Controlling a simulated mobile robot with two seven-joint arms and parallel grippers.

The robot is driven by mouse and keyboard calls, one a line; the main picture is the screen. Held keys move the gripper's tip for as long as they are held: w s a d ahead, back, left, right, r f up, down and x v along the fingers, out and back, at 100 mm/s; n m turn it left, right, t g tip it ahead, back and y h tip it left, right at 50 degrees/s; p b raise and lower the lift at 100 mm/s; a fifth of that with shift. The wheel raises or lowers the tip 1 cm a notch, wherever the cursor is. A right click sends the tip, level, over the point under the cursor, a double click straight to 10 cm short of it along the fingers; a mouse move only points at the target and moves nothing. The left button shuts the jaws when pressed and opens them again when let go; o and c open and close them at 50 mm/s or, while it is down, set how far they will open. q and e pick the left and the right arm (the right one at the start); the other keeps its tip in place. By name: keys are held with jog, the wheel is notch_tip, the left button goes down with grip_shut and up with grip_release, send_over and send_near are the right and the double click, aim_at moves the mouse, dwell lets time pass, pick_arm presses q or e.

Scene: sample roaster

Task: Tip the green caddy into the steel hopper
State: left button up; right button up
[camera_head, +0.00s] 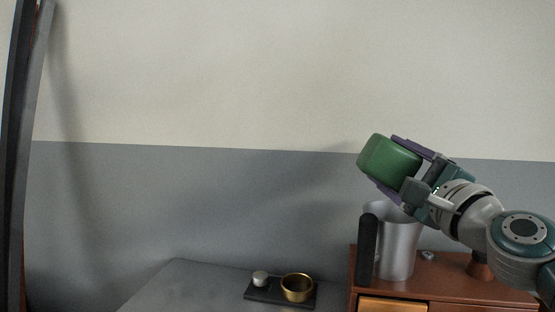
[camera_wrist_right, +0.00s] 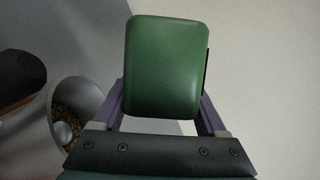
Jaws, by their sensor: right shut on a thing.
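My right gripper (camera_head: 393,165) is shut on the green caddy (camera_head: 384,155), a rounded green box between its purple fingers. The caddy is tilted, held in the air above the steel hopper (camera_head: 400,250), an upright grey cylinder on the brown cabinet. In the right wrist view the caddy (camera_wrist_right: 165,65) fills the middle between the fingers, and its opening cannot be seen. A round grey opening with brown grains inside (camera_wrist_right: 68,120) shows at lower left there; it seems to be the hopper's mouth. My left gripper is not in view.
A dark upright rounded piece (camera_head: 367,250) stands at the hopper's left side. The brown cabinet (camera_head: 450,277) has a small metal knob (camera_head: 428,255) on top. A brass bowl (camera_head: 297,287) and a pale knob (camera_head: 260,278) sit on a black base on the grey surface (camera_head: 190,290).

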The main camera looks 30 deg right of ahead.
jog(key=shift+r, duration=0.1)
dwell(0.4)
notch_tip(320, 180, up, 3)
jog(key=p, duration=0.3)
